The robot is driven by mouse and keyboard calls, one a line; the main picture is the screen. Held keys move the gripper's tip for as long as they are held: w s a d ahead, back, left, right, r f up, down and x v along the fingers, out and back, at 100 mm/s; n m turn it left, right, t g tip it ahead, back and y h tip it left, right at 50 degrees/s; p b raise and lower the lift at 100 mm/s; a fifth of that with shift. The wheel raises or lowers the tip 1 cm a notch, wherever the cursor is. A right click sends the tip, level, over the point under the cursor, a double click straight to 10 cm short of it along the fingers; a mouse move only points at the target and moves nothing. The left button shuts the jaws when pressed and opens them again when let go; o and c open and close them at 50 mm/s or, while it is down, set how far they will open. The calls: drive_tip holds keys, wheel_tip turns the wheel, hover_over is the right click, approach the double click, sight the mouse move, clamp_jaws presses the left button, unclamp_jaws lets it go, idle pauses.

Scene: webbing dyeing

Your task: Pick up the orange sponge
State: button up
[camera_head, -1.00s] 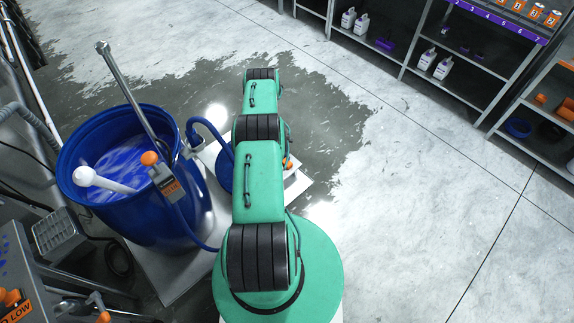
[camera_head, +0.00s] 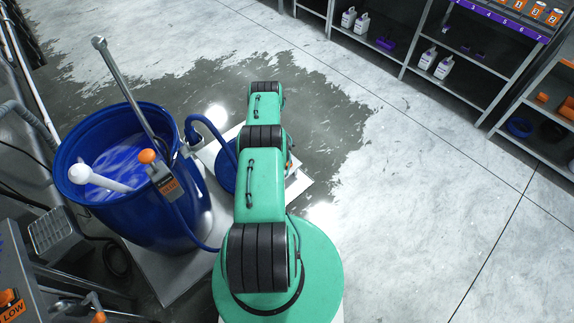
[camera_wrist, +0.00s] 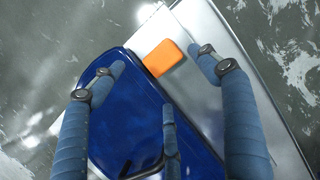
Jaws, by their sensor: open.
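The orange sponge (camera_wrist: 163,58) is a small rounded block in the wrist view. In the head view my arm hides the sponge.
A blue barrel (camera_head: 140,215) of blue liquid stands left of my arm, with a metal pole (camera_head: 122,85) and a white-ended tool (camera_head: 100,180) in it. A blue hose (camera_head: 205,125) runs close by. Shelves (camera_head: 440,65) stand at the right. The floor between is clear.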

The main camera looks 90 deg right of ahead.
drive_tip(key=shift+b+x, duration=0.3)
drive_tip(key=shift+x, duration=0.9)
drive_tip(key=shift+b+x, duration=1.1)
drive_tip(key=shift+x, duration=1.55)
drive_tip(key=shift+a, duration=0.1)
drive_tip(key=c, duration=1.2)
